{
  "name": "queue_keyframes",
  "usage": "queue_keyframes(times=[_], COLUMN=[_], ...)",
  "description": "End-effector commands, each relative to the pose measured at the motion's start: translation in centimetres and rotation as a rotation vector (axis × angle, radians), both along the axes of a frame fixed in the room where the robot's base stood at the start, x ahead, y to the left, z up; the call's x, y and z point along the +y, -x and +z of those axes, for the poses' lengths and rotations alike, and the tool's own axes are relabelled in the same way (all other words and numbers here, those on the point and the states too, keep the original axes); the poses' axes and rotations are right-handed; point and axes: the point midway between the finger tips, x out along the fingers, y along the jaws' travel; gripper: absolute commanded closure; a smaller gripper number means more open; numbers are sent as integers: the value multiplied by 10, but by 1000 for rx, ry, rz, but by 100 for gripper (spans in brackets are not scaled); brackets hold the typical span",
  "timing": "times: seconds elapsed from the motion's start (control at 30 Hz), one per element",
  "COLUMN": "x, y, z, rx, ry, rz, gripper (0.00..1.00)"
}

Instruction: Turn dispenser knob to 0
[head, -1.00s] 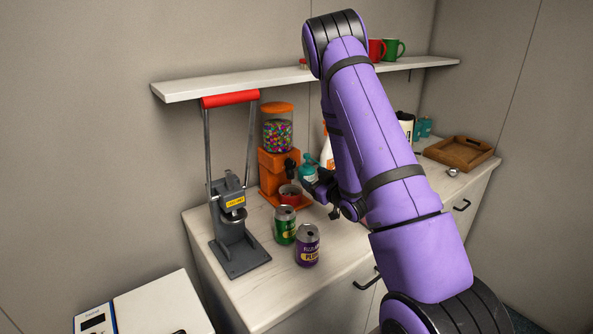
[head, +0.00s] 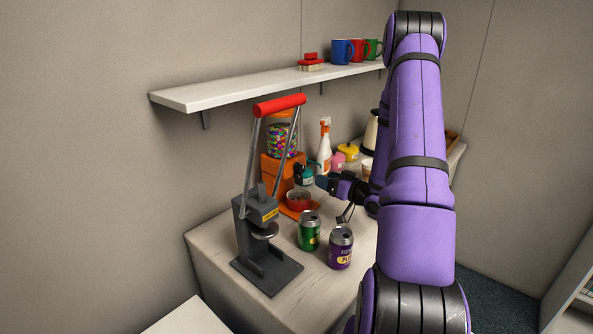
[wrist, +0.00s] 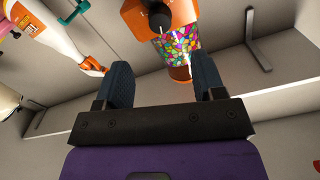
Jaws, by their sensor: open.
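The orange candy dispenser (head: 272,169) stands on the counter in the head view, its jar of colourful candies (head: 281,140) partly behind the press lever. In the wrist view the dispenser (wrist: 138,22) appears upside down at the top. Its dark round knob (wrist: 158,19) faces me with a light mark at its edge; I cannot read which number it points to. My gripper (head: 324,183) is to the right of the dispenser in the head view. In the wrist view my gripper (wrist: 164,76) is open and empty, its dark fingers apart, and the knob lies beyond them, untouched.
A grey press (head: 262,235) with a red-handled lever stands in front of the dispenser. A green can (head: 309,232) and a purple can (head: 341,249) stand near the front. A spray bottle (head: 324,148) is behind my gripper. A shelf (head: 240,88) runs above.

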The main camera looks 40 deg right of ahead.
Motion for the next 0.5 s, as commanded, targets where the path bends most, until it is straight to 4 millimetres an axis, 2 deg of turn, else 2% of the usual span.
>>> queue_keyframes(times=[0.17,0.5], x=[4,12], y=[-23,-80], z=[0,0], rx=[-2,-2], ry=[2,1], rz=[4,3], gripper=[37,37])
